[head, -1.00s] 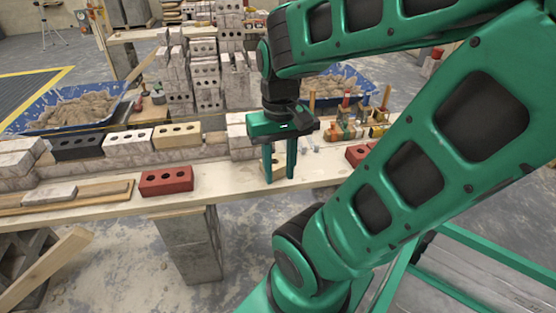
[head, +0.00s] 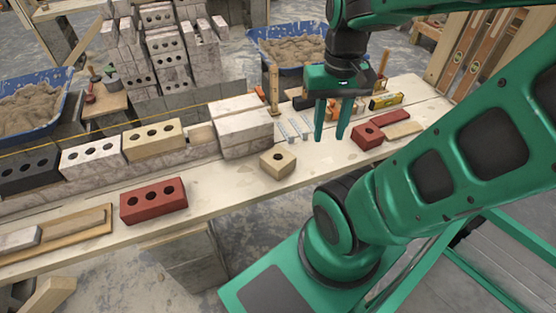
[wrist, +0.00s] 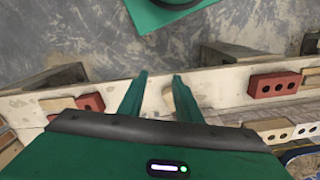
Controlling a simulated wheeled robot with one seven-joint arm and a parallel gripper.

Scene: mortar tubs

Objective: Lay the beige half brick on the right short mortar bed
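The beige half brick (head: 278,162), with one dark hole, lies on the pale plank bench in front of the pale end blocks. My gripper (head: 332,136) is open and empty, its two green fingers apart, pointing down over the plank to the right of the half brick. The wrist view shows the fingers (wrist: 160,82) apart with nothing clearly held.
A red three-hole brick (head: 154,200) lies on the plank at left. A red half brick (head: 367,135) lies right of my gripper. Pale end blocks (head: 240,125) rise behind the beige half brick. A string runs above the wall. A yellow level (head: 386,100) lies at back right.

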